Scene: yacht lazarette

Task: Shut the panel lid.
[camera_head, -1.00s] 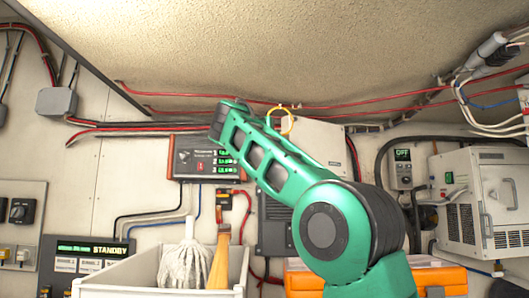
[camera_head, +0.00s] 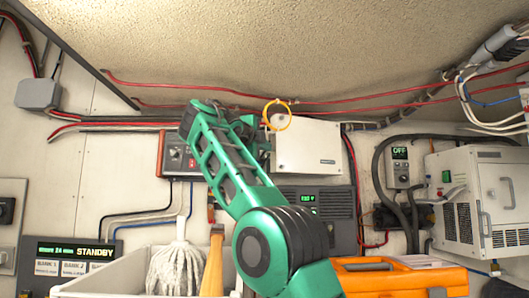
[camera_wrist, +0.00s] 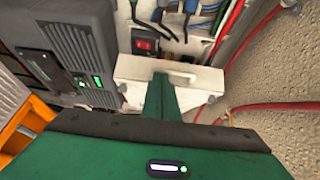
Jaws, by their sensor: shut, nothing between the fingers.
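The panel lid (camera_head: 308,146) is a white plate with a small dark label, at the wall below the ceiling, right of my arm in the head view. In the wrist view the white lid (camera_wrist: 128,70), with a raised handle, stands open beside the box interior, where a red switch (camera_wrist: 144,45) and coloured wires show. My gripper (camera_wrist: 160,82) is green, shut and empty, and overlaps the lid's middle in that view. I cannot tell whether it touches the lid. In the head view my forearm hides most of the gripper.
A dark unit with a green display (camera_head: 312,197) sits below the panel. Red cables (camera_head: 370,107) run along the ceiling edge, with a yellow ring (camera_head: 277,115) near the lid. An orange case (camera_head: 400,279) and a white bin with a mop (camera_head: 178,268) stand below.

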